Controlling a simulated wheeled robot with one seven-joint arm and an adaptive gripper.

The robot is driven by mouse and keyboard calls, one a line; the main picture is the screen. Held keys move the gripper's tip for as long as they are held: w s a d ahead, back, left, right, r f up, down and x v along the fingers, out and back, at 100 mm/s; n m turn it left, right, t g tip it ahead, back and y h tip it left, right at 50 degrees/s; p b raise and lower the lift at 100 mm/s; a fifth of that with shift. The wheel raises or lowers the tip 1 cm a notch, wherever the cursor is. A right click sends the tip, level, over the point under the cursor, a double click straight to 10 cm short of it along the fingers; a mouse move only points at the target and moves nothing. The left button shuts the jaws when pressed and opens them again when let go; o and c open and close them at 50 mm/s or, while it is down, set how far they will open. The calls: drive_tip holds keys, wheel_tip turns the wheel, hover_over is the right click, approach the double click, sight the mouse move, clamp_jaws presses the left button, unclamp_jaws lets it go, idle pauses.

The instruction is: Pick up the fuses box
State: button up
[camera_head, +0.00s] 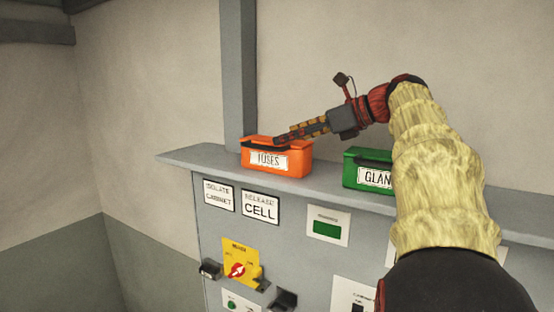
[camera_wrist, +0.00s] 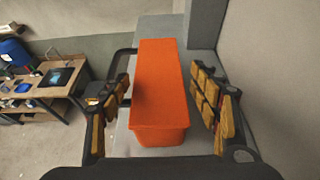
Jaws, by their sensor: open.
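My gripper (camera_head: 280,138) reaches in from the right at the box's top. In the wrist view the orange box (camera_wrist: 160,85) lies between the two open fingers of my gripper (camera_wrist: 164,95), with a gap on each side.
A green box (camera_head: 362,158) labelled GLAN..., partly hidden by my arm, stands to the right on the ledge. A grey post (camera_head: 239,75) rises behind the fuses box. A wooden table (camera_wrist: 45,90) with items stands away at left in the wrist view.

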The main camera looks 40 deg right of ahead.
drive_tip(key=shift+w+a+f, duration=0.1)
drive_tip(key=shift+w+a, duration=0.2)
drive_tip(key=x, duration=0.2)
drive_tip(key=p+x, duration=0.1)
drive_tip(key=x, duration=0.1)
drive_tip(key=shift+d, duration=0.2)
drive_tip(key=shift+s+a, duration=0.1)
drive_tip(key=c, duration=1.2)
